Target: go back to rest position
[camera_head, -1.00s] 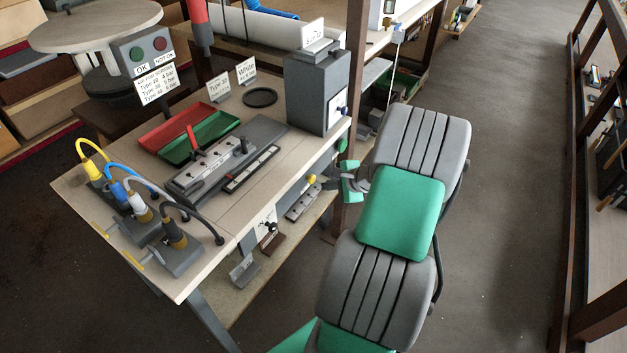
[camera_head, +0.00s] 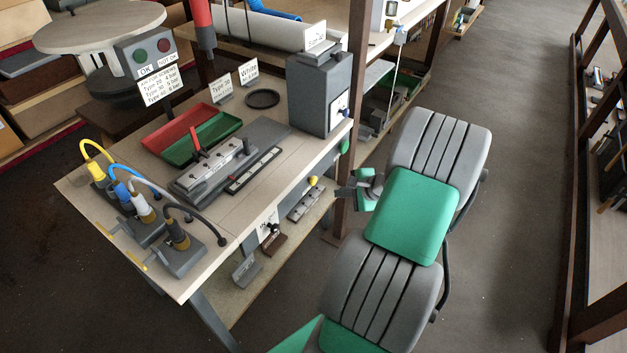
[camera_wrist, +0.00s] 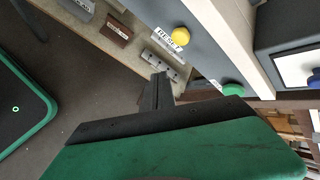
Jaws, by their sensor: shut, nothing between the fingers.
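My gripper (camera_head: 345,192) is in front of the workbench's right edge, beside a brown post, apart from the bench. In the wrist view my gripper (camera_wrist: 158,88) shows its dark fingers together, with nothing between them. The workbench (camera_head: 255,215) stands to the left of my arm. On it are a red tray (camera_head: 178,129), a green tray (camera_head: 207,138) and a grey fixture (camera_head: 212,167) with a red lever.
A grey box machine (camera_head: 318,90) stands at the bench's back right corner. Several cabled tools (camera_head: 175,235) stand at its front left. A yellow button (camera_wrist: 180,36) and a green button (camera_wrist: 233,89) are on the bench's front. Open floor (camera_head: 510,200) lies right of my arm.

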